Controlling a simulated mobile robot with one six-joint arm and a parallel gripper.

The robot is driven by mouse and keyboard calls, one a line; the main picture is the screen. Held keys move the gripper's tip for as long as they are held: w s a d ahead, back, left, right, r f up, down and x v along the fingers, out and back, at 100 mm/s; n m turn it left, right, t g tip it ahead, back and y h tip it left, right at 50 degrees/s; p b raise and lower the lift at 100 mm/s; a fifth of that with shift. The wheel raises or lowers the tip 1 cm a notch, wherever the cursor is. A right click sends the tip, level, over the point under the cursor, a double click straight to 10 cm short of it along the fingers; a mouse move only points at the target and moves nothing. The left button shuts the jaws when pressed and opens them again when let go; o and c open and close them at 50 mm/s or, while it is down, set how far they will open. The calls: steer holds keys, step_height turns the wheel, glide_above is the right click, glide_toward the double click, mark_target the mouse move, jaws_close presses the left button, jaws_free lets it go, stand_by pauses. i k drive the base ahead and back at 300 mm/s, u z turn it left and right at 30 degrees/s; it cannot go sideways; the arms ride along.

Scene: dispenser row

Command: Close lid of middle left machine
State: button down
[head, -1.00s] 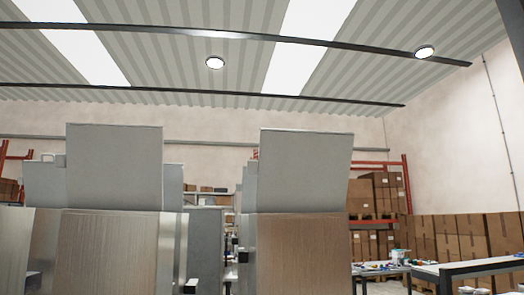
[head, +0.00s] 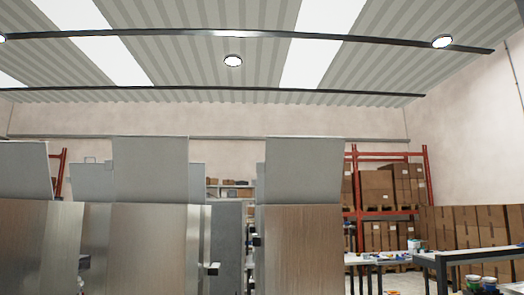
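Several grey metal machines stand in a row, each with a flat lid standing raised above its body. The lid of the machine left of centre (head: 151,168) is up, above a brushed metal front (head: 150,245). The lid at the far left (head: 24,170) is up and cut off by the picture edge. The lid of the machine right of centre (head: 303,170) is also up, over a brownish reflecting front (head: 302,248). I cannot tell for certain which is the middle left machine. My gripper is not in view.
A narrow gap between the centre machines shows a grey cabinet (head: 225,245) and shelving behind. At the right stand worktables (head: 470,254), a red rack (head: 352,190) with boxes, and stacked cartons (head: 470,226). Buckets (head: 480,284) sit low at the right.

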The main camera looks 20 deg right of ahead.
mark_target(297, 169)
steer(key=u, duration=0.15)
steer(key=i, duration=0.95)
steer(key=z, duration=0.1)
